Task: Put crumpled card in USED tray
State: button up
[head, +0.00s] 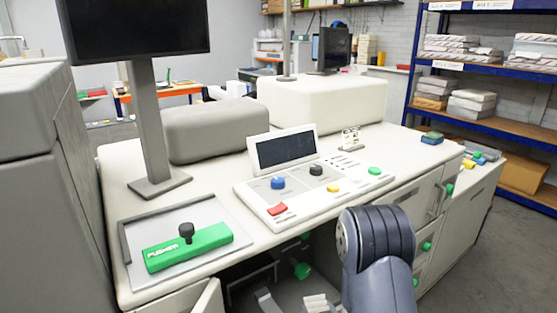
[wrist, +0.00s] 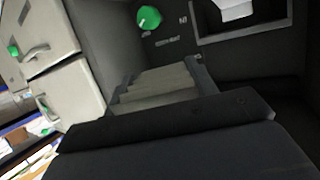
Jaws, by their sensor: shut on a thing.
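The crumpled card (wrist: 160,84) is a pale, pleated piece in the wrist view. My gripper (wrist: 165,78) is shut on it, with a dark finger at either side. In the head view my arm reaches down into the dark opening below the worktop, where the pleated card (head: 315,302) shows at the bottom edge. No tray that I can read as USED is in view.
A green knob (wrist: 148,18) and a dark-framed recess holding a white piece (wrist: 236,10) lie beyond the card. Cabinet fronts with handles (wrist: 36,50) stand at left. Above is the worktop with a control panel (head: 315,185) and a green PUSHER block (head: 188,250).

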jog(key=s+d+m+h+p, duration=0.1)
jog(key=s+d+m+h, duration=0.15)
jog(key=d, duration=0.25)
jog(key=w+a+r+n+g+y+b, duration=0.1)
jog(key=w+a+r+n+y+b, duration=0.1)
jog(key=a, duration=0.6)
jog(key=w+a+r+n+g+y+b, duration=0.1)
jog(key=w+a+n+y+b, duration=0.3)
jog(key=a, duration=0.4)
jog(key=shift+w+a+r+n+y+b, duration=0.25)
jog(key=shift+r+n+y+b, duration=0.4)
jog(key=shift+r+y+b, duration=0.3)
jog(key=shift+f, duration=0.1)
notch_tip(320, 180, down, 8)
jog(key=shift+f+b, duration=0.2)
jog(key=shift+b, duration=0.35)
jog(key=shift+f, duration=0.6)
